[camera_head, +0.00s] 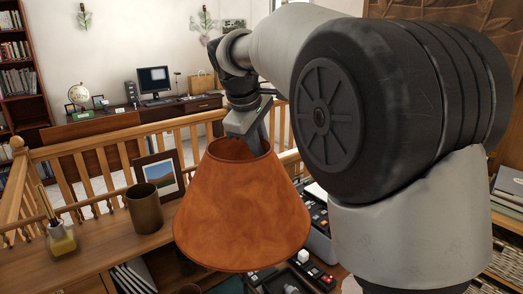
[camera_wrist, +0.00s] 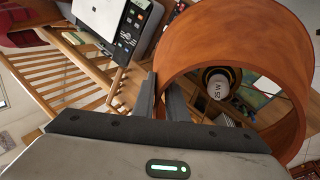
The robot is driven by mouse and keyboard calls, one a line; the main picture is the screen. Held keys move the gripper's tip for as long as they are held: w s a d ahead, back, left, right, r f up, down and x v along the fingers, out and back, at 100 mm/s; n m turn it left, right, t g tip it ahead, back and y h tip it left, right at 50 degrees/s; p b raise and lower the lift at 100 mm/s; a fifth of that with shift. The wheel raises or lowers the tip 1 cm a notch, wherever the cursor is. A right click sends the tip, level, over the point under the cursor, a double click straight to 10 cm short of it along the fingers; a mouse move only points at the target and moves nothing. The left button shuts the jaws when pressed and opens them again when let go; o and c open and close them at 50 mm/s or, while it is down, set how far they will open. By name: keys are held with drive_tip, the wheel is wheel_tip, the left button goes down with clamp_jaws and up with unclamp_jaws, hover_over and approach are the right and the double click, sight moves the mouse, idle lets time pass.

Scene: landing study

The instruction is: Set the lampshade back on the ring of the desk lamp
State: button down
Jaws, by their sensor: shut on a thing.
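The orange-brown lampshade (camera_head: 240,215) hangs nearly upright over the desk, narrow end up, in the middle of the head view. My gripper (camera_head: 259,142) is shut on its upper rim; in the wrist view the fingers (camera_wrist: 162,95) pinch the shade's wall at the left of the lampshade (camera_wrist: 235,28). Through the shade's opening the wrist view shows a round bulb (camera_wrist: 217,84) marked "25 W". I cannot tell whether the shade touches the lamp.
A brown cup (camera_head: 144,210), a picture frame (camera_head: 151,166) and a jar with brushes (camera_head: 60,238) stand left of the shade. Dark keyed devices (camera_head: 316,273) lie to its right. A wooden railing (camera_head: 98,172) runs behind.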

drive_tip(key=shift+f+b, duration=0.35)
drive_tip(key=shift+f, duration=0.2)
idle(0.4)
drive_tip(key=c, duration=1.7)
unclamp_jaws()
drive_tip(key=shift+r, duration=0.1)
drive_tip(key=p+v, duration=0.2)
drive_tip(key=v, duration=1.5)
drive_tip(key=shift+r, duration=0.15)
